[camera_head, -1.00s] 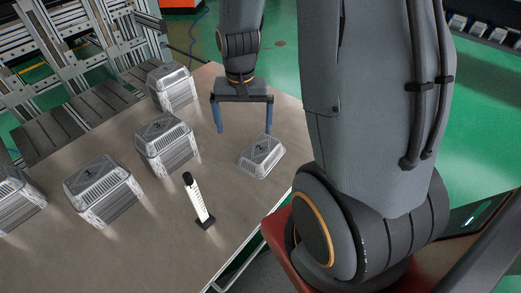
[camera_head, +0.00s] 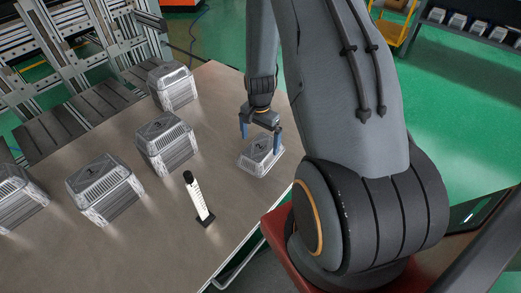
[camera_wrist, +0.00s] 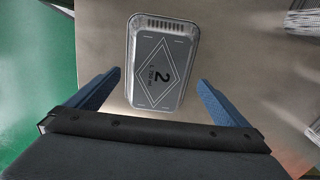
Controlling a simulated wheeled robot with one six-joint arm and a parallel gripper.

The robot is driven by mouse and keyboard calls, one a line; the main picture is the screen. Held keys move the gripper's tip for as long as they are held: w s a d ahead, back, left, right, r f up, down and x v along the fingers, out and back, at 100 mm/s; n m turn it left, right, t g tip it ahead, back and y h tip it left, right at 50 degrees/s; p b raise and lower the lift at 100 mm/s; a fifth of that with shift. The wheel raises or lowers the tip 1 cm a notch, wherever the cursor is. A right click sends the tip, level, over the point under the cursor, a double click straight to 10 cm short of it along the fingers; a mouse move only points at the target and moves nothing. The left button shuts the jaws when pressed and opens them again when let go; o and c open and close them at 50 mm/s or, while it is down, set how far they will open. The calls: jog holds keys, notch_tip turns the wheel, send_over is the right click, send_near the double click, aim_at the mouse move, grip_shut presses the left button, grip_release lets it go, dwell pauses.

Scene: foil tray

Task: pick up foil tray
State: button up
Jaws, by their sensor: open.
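A single lidded foil tray (camera_head: 262,155) lies flat near the table's right edge in the head view. In the wrist view the foil tray (camera_wrist: 160,62) shows its lid with a diamond print and a "2". My gripper (camera_head: 260,134) is above the tray, its blue fingers pointing down. In the wrist view my gripper (camera_wrist: 158,92) is open and empty, with the fingers apart on either side of the tray's near end. The head view does not clearly show whether the fingers touch the tray.
Stacks of foil trays stand to the left, including one at the back (camera_head: 172,88), one in the middle (camera_head: 168,145) and one nearer (camera_head: 104,190). A white and black upright device (camera_head: 198,200) stands in front. The table (camera_head: 150,245) is bare around the single tray.

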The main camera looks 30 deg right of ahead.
aim_at(260, 147)
jog(key=shift+s+f+p, duration=0.1)
jog(key=shift+f+p, duration=0.2)
jog(key=shift+f, duration=1.7)
jog(key=c, duration=0.8)
